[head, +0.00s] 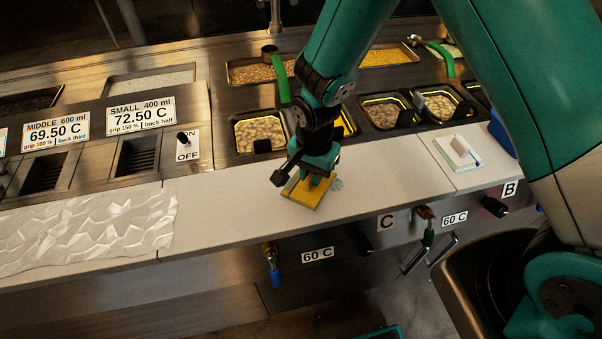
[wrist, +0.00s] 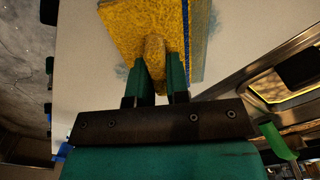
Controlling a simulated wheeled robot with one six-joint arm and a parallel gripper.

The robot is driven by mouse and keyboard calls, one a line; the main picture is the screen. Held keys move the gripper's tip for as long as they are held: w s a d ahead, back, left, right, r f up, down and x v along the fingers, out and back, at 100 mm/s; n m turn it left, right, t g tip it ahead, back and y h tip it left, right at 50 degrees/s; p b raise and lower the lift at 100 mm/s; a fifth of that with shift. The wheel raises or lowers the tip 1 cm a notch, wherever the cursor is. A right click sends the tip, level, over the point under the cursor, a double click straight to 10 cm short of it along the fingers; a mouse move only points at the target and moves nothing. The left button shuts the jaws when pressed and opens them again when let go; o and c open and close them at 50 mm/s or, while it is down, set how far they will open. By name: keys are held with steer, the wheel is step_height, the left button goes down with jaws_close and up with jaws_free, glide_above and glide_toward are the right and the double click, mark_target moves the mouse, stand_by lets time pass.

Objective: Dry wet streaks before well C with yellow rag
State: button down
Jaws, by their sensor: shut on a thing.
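The yellow rag (head: 306,192) is a flat square pad on the pale counter (head: 235,215), behind and left of the C label (head: 387,222). My gripper (head: 318,172) stands above it, pointing down. In the wrist view my gripper (wrist: 157,82) is shut on the knob-like grip of the yellow rag (wrist: 118,32). A faint blue-grey wet streak (head: 337,184) shows just right of the rag. Whether more wetness lies under the rag is hidden.
Food wells (head: 260,134) with yellow-lit rims line the counter behind, with green handles (head: 283,90) standing up. A crinkled sheet (head: 90,230) covers the left counter. Valve taps (head: 271,265) hang below the front edge.

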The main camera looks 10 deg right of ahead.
mark_target(332, 177)
steer(key=shift+d, duration=0.1)
steer(key=shift+d+f, duration=0.15)
steer(key=shift+d, duration=2.15)
steer(key=shift+a, duration=0.1)
steer(key=shift+a, duration=0.65)
steer(key=c, duration=1.4)
jaws_free()
steer(key=shift+w+f, duration=0.1)
steer(key=shift+w+r+p, duration=0.1)
steer(key=shift+r+p, duration=0.2)
steer(key=shift+r, duration=0.2)
